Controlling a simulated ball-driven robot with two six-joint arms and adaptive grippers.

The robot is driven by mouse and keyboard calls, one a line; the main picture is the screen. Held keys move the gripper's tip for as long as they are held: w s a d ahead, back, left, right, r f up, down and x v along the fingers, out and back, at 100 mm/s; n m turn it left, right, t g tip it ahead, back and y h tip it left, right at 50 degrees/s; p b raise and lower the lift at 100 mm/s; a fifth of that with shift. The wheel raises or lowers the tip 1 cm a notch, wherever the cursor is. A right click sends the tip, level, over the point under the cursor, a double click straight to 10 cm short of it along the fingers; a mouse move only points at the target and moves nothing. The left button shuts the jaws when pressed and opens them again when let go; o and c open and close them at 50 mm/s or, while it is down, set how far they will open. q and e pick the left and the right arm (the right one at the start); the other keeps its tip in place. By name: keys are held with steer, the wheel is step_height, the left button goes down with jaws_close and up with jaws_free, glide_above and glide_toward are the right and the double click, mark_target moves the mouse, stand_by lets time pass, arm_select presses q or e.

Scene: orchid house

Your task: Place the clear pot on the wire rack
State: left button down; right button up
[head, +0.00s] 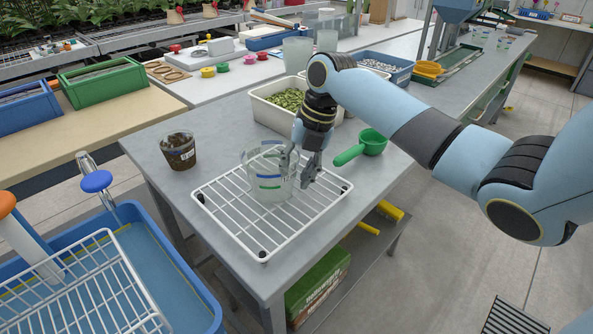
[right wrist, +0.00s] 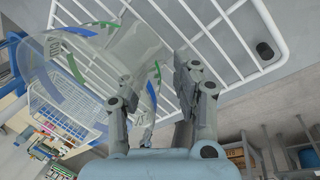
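The clear pot (head: 262,186), with blue and green marks, is upright over the middle of the white wire rack (head: 218,222) and appears to stand on its bars. The pot (right wrist: 62,95) fills the left of the right wrist view. My right gripper (head: 300,168) is at the pot's right rim, pointing down. Its fingers (right wrist: 155,95) are spread apart, one on the pot's side and one outside, with the pot wall between them. A gap shows between the fingers, so it looks open. My left gripper is not in view.
A dark-filled pot (head: 179,152) stands left of the rack. A white bin of green material (head: 265,113) is behind it, and a green scoop (head: 371,142) lies to the right. A blue tub (head: 190,290) with another white rack (head: 125,270) is at the lower left.

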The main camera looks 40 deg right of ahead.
steer(key=v, duration=1.2)
steer(key=shift+b, duration=0.4)
steer(key=shift+r, duration=0.1)
